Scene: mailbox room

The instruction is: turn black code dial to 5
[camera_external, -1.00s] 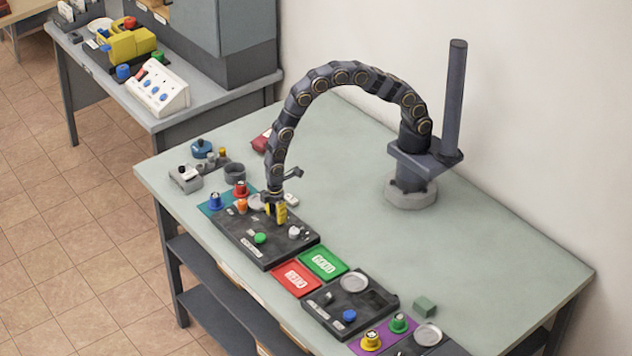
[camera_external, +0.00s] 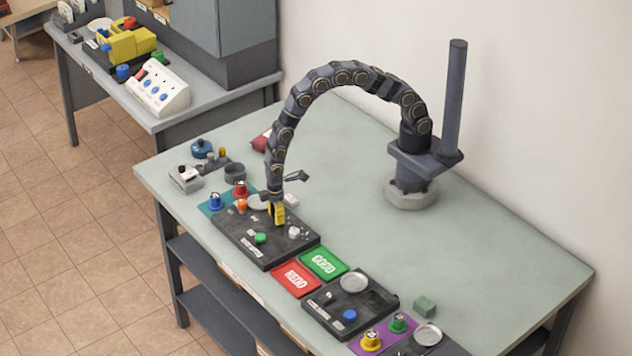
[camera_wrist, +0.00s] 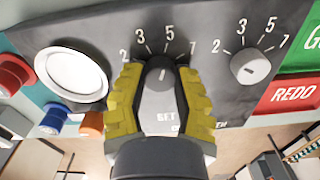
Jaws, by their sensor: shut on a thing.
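The black code dial (camera_wrist: 157,66) sits on the dark panel (camera_external: 228,228), between the yellow fingers of my gripper (camera_wrist: 160,79). My gripper also shows in the external view (camera_external: 277,214), pointing down at the panel. Its fingers are shut on the dial from the left and right sides. The numbers 2, 3, 5 and 7 are printed in an arc around the dial. A small light mark on its top points up, slightly right, roughly toward the 5. In the external view the fingers hide the dial.
A light grey dial (camera_wrist: 249,66) with its own number arc is to the right. A round white dish (camera_wrist: 72,73) is to the left. A green button (camera_external: 260,238) is near the gripper.

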